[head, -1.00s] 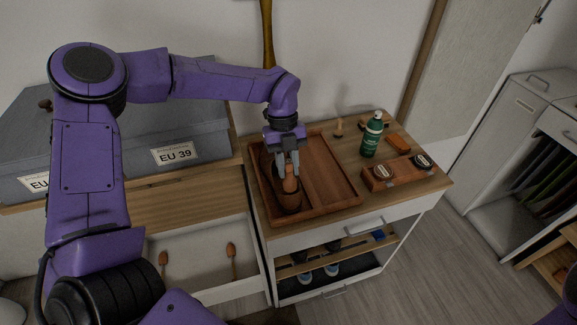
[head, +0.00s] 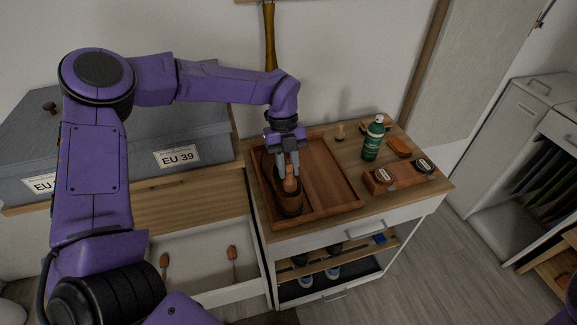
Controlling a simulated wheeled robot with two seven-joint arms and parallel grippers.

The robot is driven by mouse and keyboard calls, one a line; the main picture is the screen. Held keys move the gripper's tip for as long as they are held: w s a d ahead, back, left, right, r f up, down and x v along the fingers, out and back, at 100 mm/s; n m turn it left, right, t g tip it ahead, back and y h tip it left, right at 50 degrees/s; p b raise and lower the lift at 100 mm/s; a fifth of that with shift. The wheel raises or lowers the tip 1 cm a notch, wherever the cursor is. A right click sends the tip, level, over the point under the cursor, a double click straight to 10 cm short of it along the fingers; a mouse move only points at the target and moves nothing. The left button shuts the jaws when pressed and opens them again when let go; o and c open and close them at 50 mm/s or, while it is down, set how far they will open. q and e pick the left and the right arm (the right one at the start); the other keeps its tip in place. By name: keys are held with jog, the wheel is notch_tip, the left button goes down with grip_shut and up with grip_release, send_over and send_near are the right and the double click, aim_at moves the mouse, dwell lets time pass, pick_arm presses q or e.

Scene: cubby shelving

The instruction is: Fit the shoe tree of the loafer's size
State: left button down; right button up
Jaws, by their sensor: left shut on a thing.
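A brown loafer (head: 288,205) stands in the left part of a wooden tray (head: 335,212) on top of the cabinet. My left gripper (head: 290,174) points down over the loafer and is shut on a light wooden shoe tree (head: 290,184), which sits at the loafer's opening. How deep the tree is inside the shoe I cannot tell. Grey boxes on the left carry labels reading EU 39 (head: 177,156); another label (head: 40,183) is partly hidden by my arm. My right gripper is not in view.
An open drawer (head: 205,262) below the boxes shows two wooden-ended things. The tray's right part is empty.

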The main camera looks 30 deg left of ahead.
pick_arm(q)
jog(key=shift+w+a+f, duration=0.15)
jog(key=shift+w+a, duration=0.3)
jog(key=shift+f, duration=0.15)
dwell(0.3)
jog(key=shift+s+d+f+b, duration=0.15)
jog(key=shift+s+f+b, duration=0.1)
jog(key=shift+b, duration=0.3)
jog(key=shift+f+t+y+b, duration=0.2)
jog(key=shift+t+y+b, duration=0.1)
jog(key=shift+d+f+b, duration=0.1)
jog(key=shift+f+b, duration=0.1)
jog(key=shift+b, duration=0.15)
jog(key=shift+f, duration=0.2)
dwell(0.5)
jog(key=shift+s+d+f+t+y+b, duration=0.2)
jog(key=shift+t+y+b, duration=0.1)
jog(key=shift+b, duration=0.4)
jog(key=shift+f, duration=0.15)
